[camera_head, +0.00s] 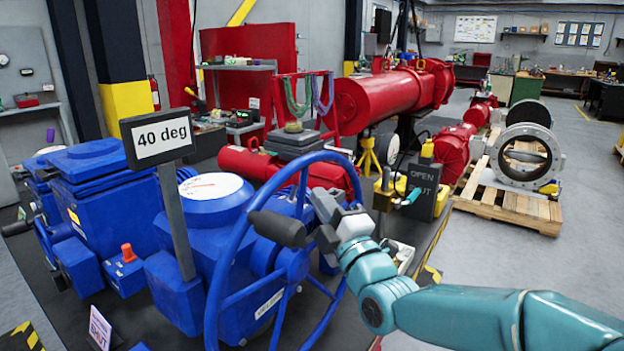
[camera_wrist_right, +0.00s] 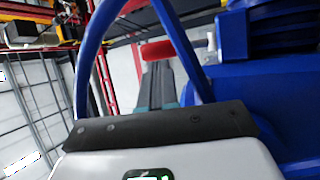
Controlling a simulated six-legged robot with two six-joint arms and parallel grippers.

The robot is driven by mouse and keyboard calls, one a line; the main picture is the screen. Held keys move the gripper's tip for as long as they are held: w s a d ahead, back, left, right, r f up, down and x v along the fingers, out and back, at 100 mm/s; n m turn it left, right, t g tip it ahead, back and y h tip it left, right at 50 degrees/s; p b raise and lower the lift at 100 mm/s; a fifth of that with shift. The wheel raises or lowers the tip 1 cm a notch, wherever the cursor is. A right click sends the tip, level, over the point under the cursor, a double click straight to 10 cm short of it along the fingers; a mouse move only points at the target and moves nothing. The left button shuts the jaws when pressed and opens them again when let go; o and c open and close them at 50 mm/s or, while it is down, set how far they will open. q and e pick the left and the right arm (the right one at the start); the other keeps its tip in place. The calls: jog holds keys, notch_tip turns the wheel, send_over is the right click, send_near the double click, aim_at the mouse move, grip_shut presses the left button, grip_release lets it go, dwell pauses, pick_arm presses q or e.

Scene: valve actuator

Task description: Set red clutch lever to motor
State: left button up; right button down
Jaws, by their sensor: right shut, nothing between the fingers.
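The blue valve actuator (camera_head: 215,225) fills the left and middle of the head view, with a large blue handwheel (camera_head: 222,262) on its near side. The handwheel has a black grip (camera_head: 277,228). In the right wrist view, a red cylindrical grip on a metal rod (camera_wrist_right: 168,49), probably the red clutch lever, shows beyond the blue wheel rim. I cannot make out this lever in the head view. My right gripper (camera_head: 327,222) is shut and empty, close to the handwheel's right side; contact with the rim cannot be told. My left gripper is not in view.
A "40 deg" sign (camera_head: 160,138) stands on a post at the actuator. An orange-red knob (camera_head: 127,254) tops a blue box at left. An "OPEN/SHUT" block (camera_head: 424,190) stands behind my right arm.

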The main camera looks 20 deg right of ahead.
aim_at(305, 176)
jog(key=x, duration=0.3)
jog(key=shift+s+r+p, duration=0.1)
jog(key=shift+p, duration=0.3)
jog(key=shift+w+a+r, duration=0.15)
jog(key=shift+w, duration=0.5)
